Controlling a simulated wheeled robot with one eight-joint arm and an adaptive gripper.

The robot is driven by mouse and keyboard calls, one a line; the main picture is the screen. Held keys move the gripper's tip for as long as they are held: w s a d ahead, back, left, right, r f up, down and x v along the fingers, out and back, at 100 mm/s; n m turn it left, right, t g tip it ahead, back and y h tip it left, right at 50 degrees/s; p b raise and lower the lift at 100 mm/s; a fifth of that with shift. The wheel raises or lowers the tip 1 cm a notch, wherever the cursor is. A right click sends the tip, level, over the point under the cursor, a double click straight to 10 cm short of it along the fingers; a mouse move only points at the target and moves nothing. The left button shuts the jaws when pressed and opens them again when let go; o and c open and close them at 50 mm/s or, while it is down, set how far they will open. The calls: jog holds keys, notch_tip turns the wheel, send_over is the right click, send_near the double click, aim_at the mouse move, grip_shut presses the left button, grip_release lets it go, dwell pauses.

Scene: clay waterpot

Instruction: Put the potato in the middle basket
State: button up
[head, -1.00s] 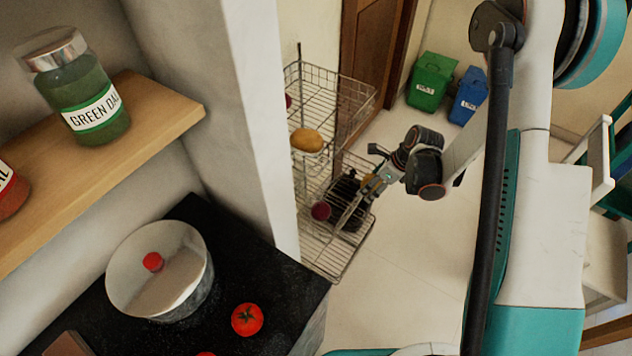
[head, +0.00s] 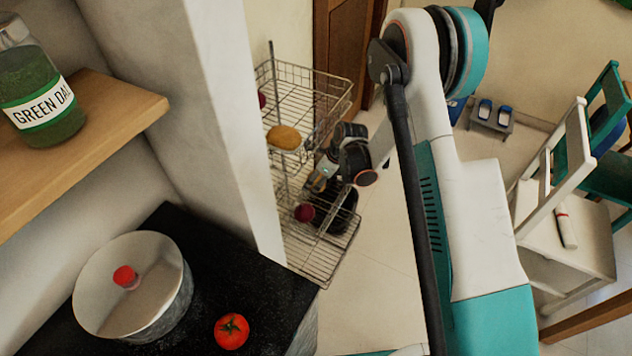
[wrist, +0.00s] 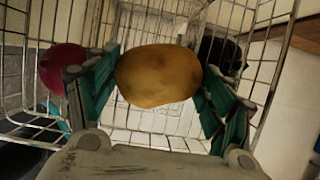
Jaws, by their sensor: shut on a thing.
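In the wrist view the potato (wrist: 158,76), yellow-brown and rounded, sits between the dark teal fingers of my gripper (wrist: 156,92), which is shut on it. Wire basket walls stand on both sides of it. In the head view my gripper (head: 316,182) is at the wire rack, around the level of the middle basket (head: 298,168); its fingers and the held potato are largely hidden there. A separate-looking yellow oval item (head: 283,137) lies higher in the rack; I cannot tell which basket bears it.
A dark red round item (head: 304,212) lies low in the rack, left of a black item (head: 345,215). Another dark red item sits in the top basket (head: 325,88). A white wall edge (head: 232,110) stands left of the rack. Open floor (head: 385,290) lies to its right.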

jog(key=shift+w+a+f, duration=0.25)
jog(key=shift+a+f, duration=0.1)
jog(key=shift+f, duration=0.2)
jog(key=shift+r, duration=0.1)
jog(key=shift+f, duration=0.45)
jog(key=shift+f, duration=0.2)
jog(key=o, duration=1.2)
jog(key=shift+o, duration=0.2)
jog(key=shift+r, duration=0.1)
